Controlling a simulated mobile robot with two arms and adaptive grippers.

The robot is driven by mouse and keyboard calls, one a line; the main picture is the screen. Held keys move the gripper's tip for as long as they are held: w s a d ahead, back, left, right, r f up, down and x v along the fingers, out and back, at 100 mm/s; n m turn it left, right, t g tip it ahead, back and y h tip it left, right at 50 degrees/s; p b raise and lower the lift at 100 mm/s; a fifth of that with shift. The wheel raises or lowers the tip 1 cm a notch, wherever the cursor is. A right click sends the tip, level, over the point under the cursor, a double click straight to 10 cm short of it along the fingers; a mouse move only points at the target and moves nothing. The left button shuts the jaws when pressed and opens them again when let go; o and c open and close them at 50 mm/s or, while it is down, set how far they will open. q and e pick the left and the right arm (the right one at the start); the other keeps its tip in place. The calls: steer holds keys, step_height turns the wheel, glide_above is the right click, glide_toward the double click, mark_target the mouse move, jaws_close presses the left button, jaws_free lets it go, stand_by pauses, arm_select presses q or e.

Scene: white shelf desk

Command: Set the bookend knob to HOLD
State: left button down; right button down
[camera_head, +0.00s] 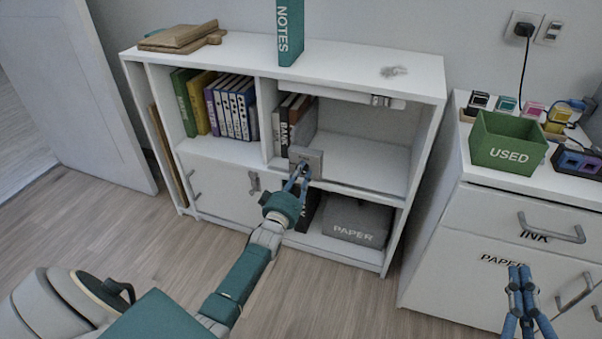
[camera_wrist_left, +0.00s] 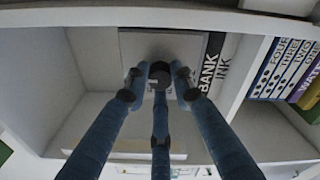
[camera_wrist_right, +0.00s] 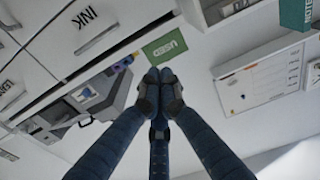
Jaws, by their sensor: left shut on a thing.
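The bookend (camera_head: 315,158) is a grey block at the right end of the books on the middle shelf. In the left wrist view its grey face (camera_wrist_left: 184,46) lies behind my fingers. My left gripper (camera_head: 299,177) reaches it from the front, its fingers (camera_wrist_left: 160,80) shut around the knob at the face. The fingers cover most of the knob, and I cannot read its setting or any HOLD mark. My right gripper (camera_head: 520,278) is away at the right, in front of the drawer cabinet; its fingertips (camera_wrist_right: 160,88) are together and empty.
The white shelf desk (camera_head: 425,75) carries a teal NOTES binder (camera_head: 290,32) and wooden boards (camera_head: 182,38) on top. A PAPER box (camera_head: 355,220) sits below the bookend. The shelf right of the bookend is clear. A green USED bin (camera_head: 508,145) stands on the cabinet.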

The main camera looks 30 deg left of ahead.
step_height(320, 180, down, 8)
steer(key=s+d+g+h+p, duration=0.1)
steer(key=s+g, duration=0.1)
steer(key=g, duration=0.2)
arm_select(q)
steer(key=m+h, duration=0.1)
steer(key=m, duration=2)
steer(key=shift+r+g+h, duration=0.1)
steer(key=shift+g+h, duration=0.2)
steer(key=shift+h, duration=0.1)
steer(key=m+b, duration=0.1)
steer(key=m, duration=0.5)
steer(key=shift+d+m+g+y+b, duration=0.2)
steer(key=shift+m+b, duration=0.5)
steer(key=shift+m, duration=1.55)
steer(key=shift+a+m+g+y+b, duration=0.2)
steer(key=shift+m+b, duration=0.45)
steer(key=shift+m, duration=1.6)
arm_select(e)
step_height(320, 180, up, 21)
steer(key=s+a+t+y, duration=0.1)
steer(key=s+t+y, duration=0.1)
steer(key=t, duration=0.8)
steer(key=shift+s+a+t+y, duration=0.2)
steer(key=shift+s+t+y, duration=0.2)
steer(key=shift+y, duration=0.2)
arm_select(q)
steer(key=shift+d, duration=0.1)
steer(key=shift+y, duration=0.3)
